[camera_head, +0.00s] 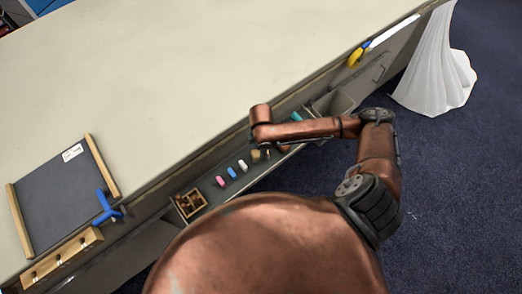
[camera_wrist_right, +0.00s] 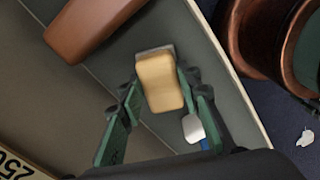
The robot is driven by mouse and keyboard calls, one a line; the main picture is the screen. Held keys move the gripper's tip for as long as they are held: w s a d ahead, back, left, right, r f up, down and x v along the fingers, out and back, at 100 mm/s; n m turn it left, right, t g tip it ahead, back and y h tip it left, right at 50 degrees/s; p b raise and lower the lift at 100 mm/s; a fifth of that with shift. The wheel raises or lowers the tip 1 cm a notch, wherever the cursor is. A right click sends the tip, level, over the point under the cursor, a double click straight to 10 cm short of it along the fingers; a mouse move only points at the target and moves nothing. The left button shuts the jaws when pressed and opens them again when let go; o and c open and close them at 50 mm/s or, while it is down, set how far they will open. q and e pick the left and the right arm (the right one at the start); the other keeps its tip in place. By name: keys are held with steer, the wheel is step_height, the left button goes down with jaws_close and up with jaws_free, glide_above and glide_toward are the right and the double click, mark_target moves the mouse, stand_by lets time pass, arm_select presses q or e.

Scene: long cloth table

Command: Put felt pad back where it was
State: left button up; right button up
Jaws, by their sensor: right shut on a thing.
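The felt pad, a tan block with a grey edge (camera_wrist_right: 161,84), sits between the green fingers of my right gripper (camera_wrist_right: 158,98) in the right wrist view. The gripper is shut on it. In the head view the pad shows as a small tan patch (camera_head: 256,155) under my right wrist, over the open drawer (camera_head: 215,190). The wrist hides most of the right gripper there, and I cannot tell whether the pad touches the drawer floor. My left gripper is not in view.
Pink (camera_head: 220,181), blue (camera_head: 231,172) and white (camera_head: 243,165) pieces lie in the drawer left of the pad. A wooden divided box (camera_head: 190,203) stands at its left end. A dark board (camera_head: 65,195) and a blue clamp (camera_head: 106,208) are on the table, whose middle is clear.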

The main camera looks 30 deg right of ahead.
steer(key=o, duration=1.3)
steer(key=shift+o, duration=0.2)
step_height(320, 180, up, 12)
steer(key=p, duration=0.3)
steer(key=shift+a+r, duration=0.1)
